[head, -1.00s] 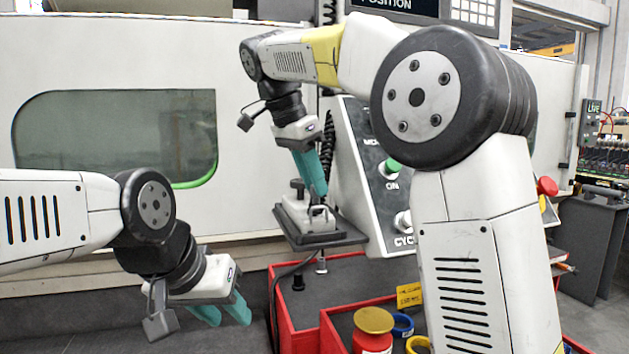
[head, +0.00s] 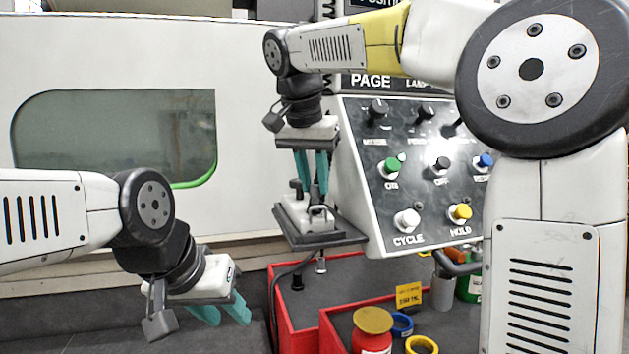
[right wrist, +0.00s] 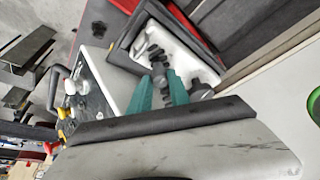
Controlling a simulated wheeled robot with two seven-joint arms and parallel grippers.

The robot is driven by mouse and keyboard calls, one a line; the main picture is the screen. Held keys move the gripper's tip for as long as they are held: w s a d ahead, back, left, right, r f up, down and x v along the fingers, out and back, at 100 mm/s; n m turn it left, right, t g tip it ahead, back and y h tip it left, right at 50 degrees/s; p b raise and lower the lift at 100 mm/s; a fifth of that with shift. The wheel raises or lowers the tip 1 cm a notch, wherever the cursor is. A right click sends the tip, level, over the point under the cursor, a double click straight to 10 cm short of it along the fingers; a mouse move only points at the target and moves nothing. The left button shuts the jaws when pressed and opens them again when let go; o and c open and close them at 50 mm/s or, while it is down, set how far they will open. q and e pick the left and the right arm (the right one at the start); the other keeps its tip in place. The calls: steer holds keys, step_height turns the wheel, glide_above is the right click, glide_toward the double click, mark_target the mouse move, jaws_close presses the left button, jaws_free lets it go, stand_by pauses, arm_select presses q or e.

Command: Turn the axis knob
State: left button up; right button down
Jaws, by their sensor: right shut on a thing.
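A white control box (head: 293,210) with black knobs and a metal handle sits on a dark plate beside the machine's control panel. My right gripper (head: 313,192) points down at the box, its teal fingers closed around a dark knob, which I take to be the axis knob (right wrist: 159,74), seen between the fingers in the right wrist view. The fingers largely hide it in the head view. Another black knob (head: 296,186) stands just left of the fingers. My left gripper (head: 222,311) is at lower left, its fingers apart and empty, away from the box.
The slanted control panel (head: 430,185) with several knobs and buttons stands close right of the box. Red bins (head: 290,325) with a red yellow-lidded container (head: 373,330) and rings lie below. The machine door (head: 245,130) is behind.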

steer(key=n+y, duration=0.1)
steer(key=n, duration=0.3)
steer(key=shift+d+n+y, duration=0.2)
steer(key=shift+n+y, duration=0.1)
steer(key=shift+y, duration=0.1)
steer(key=n+y, duration=0.1)
steer(key=n, duration=0.2)
steer(key=shift+n+y, duration=0.3)
steer(key=n+g+y, duration=0.1)
steer(key=n, duration=0.3)
steer(key=shift+w+d, duration=0.1)
steer(key=shift+d, duration=0.05)
steer(key=shift+w+n+g+y, duration=0.1)
steer(key=shift+n+g+y, duration=0.5)
steer(key=shift+n, duration=1.5)
steer(key=c, duration=1.2)
jaws_free()
steer(key=shift+c, duration=0.2)
steer(key=v, duration=0.7)
steer(key=shift+d+r, duration=0.15)
steer(key=shift+r, duration=0.2)
